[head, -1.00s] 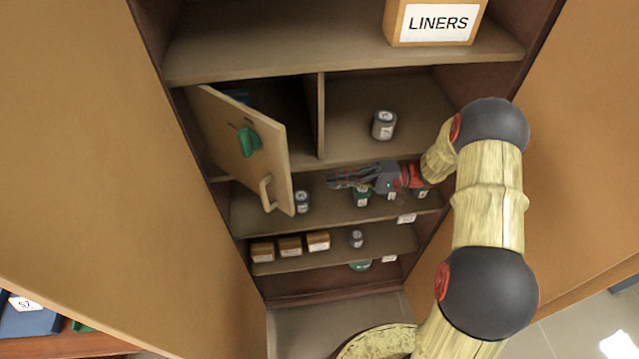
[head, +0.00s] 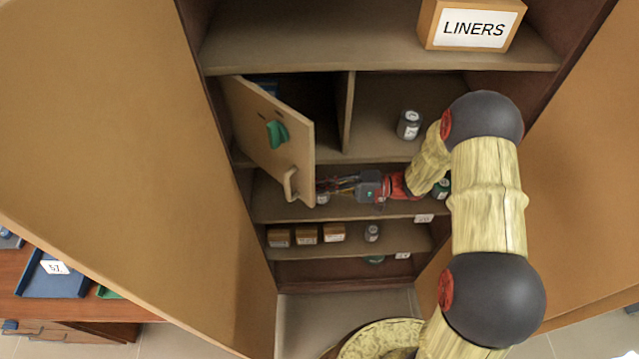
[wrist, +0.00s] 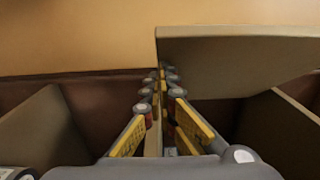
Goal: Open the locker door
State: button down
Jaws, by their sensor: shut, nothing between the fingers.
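The locker door (head: 265,130) is a small tan panel on the left of the cabinet. It stands partly open, swung out from its left side. My gripper (head: 323,186) is shut and empty, just right of the door's lower free edge and the handle. Whether it touches the door cannot be told. In the wrist view my shut fingers (wrist: 161,75) point at the left end of a tan panel (wrist: 235,60), which looks like the door.
A LINERS box (head: 475,22) stands on the shelf above. A grey jar (head: 409,125) stands in the compartment right of the locker. Small brown boxes (head: 306,235) and jars are on lower shelves. Large cabinet doors flank left (head: 130,150) and right (head: 580,170).

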aim_at(309, 196)
jog(key=shift+s+a+m+t, duration=0.6)
jog(key=shift+s+a+t, duration=0.35)
jog(key=shift+s, duration=0.25)
jog(key=d+b, duration=0.4)
jog(key=d, duration=0.9)
jog(key=shift+d, duration=0.1)
